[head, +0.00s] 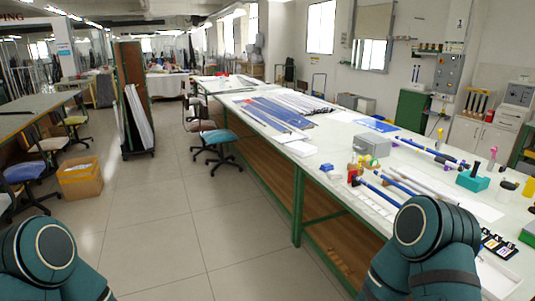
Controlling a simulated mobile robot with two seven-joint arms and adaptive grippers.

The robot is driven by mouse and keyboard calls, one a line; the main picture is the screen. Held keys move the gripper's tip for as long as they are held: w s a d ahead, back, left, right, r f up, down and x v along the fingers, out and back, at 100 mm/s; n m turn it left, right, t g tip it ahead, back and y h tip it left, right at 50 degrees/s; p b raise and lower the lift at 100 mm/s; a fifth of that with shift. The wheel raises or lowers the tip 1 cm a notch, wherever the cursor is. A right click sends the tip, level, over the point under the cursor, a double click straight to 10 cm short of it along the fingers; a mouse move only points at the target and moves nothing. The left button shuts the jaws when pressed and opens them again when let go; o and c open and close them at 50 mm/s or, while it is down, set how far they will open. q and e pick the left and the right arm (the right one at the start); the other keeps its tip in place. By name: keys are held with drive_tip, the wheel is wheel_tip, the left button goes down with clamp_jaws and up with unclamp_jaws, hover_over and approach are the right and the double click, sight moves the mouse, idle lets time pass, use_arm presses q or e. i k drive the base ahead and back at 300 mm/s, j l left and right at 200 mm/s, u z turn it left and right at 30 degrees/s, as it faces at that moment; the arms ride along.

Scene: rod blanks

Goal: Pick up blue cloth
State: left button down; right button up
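A flat blue sheet (377,124) lies on the long white table, toward its far right side; it may be the blue cloth, but it is too small to be sure. A larger blue piece (278,112) lies farther left on the table among long thin rods, and I cannot tell if it is cloth or a bundle of rods. Only teal links of my two arms show at the bottom left and bottom right. Neither gripper is in view, and nothing seen is held.
The white table (290,136) with green legs also bears a grey box (371,146), blue rods (434,151) and a teal block (472,181). A blue chair (219,137) stands at its left side. A cardboard box (80,178) sits left on open tiled floor.

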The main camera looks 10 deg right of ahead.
sight(325, 168)
drive_tip(key=i+z, duration=0.2)
drive_tip(key=i, duration=1.25)
drive_tip(key=i+u, duration=0.2)
drive_tip(key=i, duration=1.25)
drive_tip(key=l, duration=0.1)
